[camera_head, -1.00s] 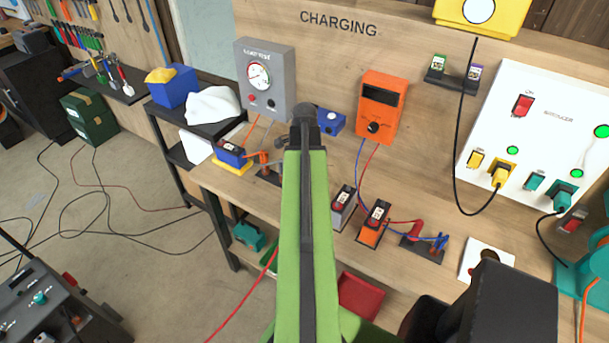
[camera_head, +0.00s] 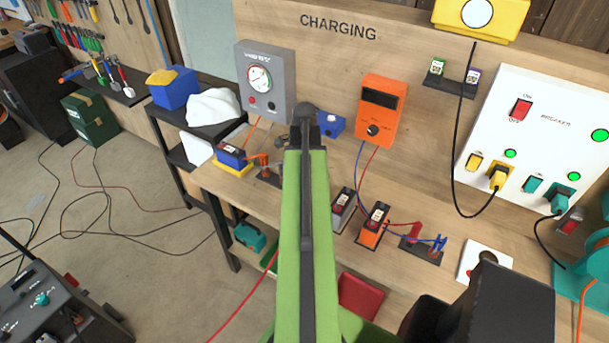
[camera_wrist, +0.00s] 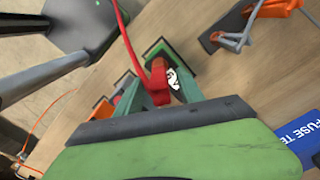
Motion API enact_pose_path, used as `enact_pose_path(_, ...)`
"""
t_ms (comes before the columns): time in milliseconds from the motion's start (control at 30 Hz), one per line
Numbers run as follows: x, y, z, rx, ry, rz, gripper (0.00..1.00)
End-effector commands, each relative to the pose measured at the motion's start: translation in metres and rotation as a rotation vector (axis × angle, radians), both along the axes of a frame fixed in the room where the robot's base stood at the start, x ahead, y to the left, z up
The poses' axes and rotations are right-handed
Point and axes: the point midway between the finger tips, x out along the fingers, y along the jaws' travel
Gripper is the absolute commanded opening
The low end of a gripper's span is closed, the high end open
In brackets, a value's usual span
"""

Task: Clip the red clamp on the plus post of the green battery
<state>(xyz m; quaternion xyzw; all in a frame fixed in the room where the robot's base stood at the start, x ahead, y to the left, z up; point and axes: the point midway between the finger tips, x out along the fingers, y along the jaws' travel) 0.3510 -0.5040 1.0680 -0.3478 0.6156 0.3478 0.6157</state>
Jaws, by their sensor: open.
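The red clamp (camera_wrist: 159,82) is in the wrist view, between the jaw tips, with its red cable running up the picture. My gripper (camera_wrist: 161,88) is open around it, one teal jaw on each side. The green battery (camera_wrist: 178,66), with a white label, is at the clamp's far side. The clamp overlaps its near end, and I cannot tell whether it grips the plus post. In the head view my green arm hides the clamp and battery; only the red cable (camera_head: 238,318) shows, running up to the arm from the lower left.
Left of the arm are a blue battery (camera_head: 231,154) and an orange clamp (camera_wrist: 236,38). Right are a grey battery (camera_head: 342,206), an orange battery (camera_head: 373,224) and a holder with red and blue clamps (camera_head: 420,250). The orange meter (camera_head: 381,108) stands behind. A blue fuse tester (camera_wrist: 298,137) is close by.

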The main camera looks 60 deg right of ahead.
Motion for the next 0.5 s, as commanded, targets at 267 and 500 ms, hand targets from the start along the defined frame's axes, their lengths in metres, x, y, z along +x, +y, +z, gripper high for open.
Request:
enact_pose_path(267,0.0,0.0,0.072,0.0,0.0,0.0,0.45)
enact_pose_path(500,0.0,0.0,0.126,0.0,0.0,0.0,0.45)
